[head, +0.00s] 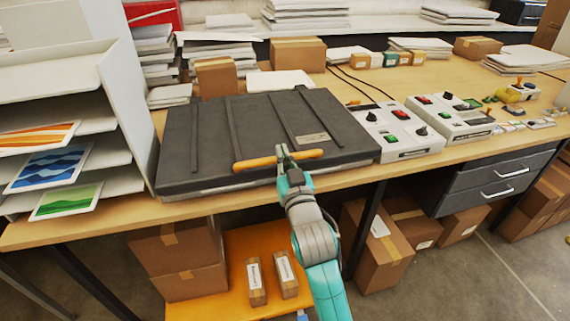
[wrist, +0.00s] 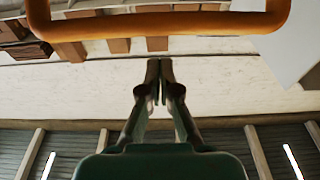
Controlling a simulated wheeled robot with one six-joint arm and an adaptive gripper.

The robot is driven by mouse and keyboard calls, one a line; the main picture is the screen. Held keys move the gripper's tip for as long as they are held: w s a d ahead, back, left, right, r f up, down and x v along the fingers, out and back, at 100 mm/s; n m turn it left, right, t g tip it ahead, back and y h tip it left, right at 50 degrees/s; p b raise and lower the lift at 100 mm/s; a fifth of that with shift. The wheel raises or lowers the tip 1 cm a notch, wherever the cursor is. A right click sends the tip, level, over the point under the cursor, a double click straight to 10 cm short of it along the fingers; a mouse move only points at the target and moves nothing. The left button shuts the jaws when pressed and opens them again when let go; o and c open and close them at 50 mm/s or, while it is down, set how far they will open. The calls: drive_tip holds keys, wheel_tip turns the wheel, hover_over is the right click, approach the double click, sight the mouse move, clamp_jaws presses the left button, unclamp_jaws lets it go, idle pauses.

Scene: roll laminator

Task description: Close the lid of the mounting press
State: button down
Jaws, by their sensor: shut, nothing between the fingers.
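The mounting press has a wide dark grey lid (head: 258,128) that lies flat or nearly flat over its base on the bench. A thin pale edge shows below the lid's front; I cannot tell whether a small gap is left there. An orange bar handle (head: 250,163) runs along the lid's front edge. My gripper (head: 284,150) is at the handle in the head view and overlaps its middle. In the wrist view the handle (wrist: 160,28) crosses the top, and my gripper (wrist: 159,75) has its fingers together, empty and apart from the bar.
White control boxes (head: 397,130) with buttons stand right of the press. A white paper rack (head: 118,165) with colourful prints stands close on its left. Paper stacks and cardboard boxes (head: 298,54) are behind. More boxes (head: 378,245) lie under the bench (head: 335,181).

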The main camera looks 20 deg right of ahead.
drive_tip(key=s+d+f+g, duration=0.1)
drive_tip(key=s+f, duration=0.9)
drive_tip(key=s, duration=0.5)
drive_tip(key=s+d+f+g, duration=0.2)
drive_tip(key=s+f, duration=0.8)
drive_tip(key=s, duration=0.5)
drive_tip(key=s+d+g, duration=0.1)
drive_tip(key=s+g, duration=0.1)
drive_tip(key=s, duration=1.9)
drive_tip(key=shift+s+f, duration=0.3)
drive_tip(key=shift+s, duration=0.05)
